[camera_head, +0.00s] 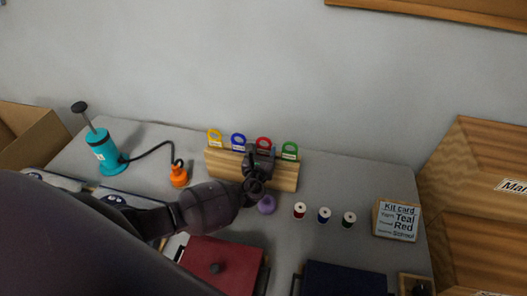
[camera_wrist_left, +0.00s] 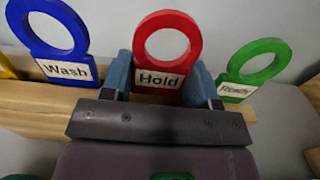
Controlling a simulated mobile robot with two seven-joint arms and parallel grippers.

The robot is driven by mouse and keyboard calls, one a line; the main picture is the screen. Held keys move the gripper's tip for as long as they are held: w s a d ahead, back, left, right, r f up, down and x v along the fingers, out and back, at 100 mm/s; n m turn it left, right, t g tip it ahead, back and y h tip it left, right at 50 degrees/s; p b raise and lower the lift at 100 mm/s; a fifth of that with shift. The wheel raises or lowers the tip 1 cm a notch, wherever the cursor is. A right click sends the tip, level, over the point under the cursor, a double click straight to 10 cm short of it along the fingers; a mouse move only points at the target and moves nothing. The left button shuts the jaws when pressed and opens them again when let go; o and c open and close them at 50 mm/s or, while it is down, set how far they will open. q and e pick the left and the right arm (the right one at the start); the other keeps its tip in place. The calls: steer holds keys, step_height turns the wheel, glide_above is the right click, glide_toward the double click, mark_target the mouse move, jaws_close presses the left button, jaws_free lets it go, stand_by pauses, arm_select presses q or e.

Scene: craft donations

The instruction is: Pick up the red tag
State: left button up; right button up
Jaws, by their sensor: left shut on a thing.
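The red tag (camera_head: 264,142) stands upright in a wooden rack (camera_head: 222,166) at the back of the table, between a blue tag (camera_head: 238,140) and a green tag (camera_head: 290,149). In the left wrist view the red tag (camera_wrist_left: 168,30) has a ring top and a label reading "Hold". My left gripper (camera_wrist_left: 160,80) is shut on the red tag, with a blue-grey finger on each side of its labelled lower part. In the head view my left gripper (camera_head: 262,152) is at the rack. The tag's lower end is hidden. My right gripper is not in view.
A yellow tag (camera_head: 214,137) stands at the rack's left end. A teal pump (camera_head: 104,152) is left, a kit card (camera_head: 397,219) right. A wall is behind.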

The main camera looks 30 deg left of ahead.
arm_select(q)
step_height(320, 180, up, 20)
stand_by(0.5)
steer(key=shift+f, duration=0.1)
stand_by(0.5)
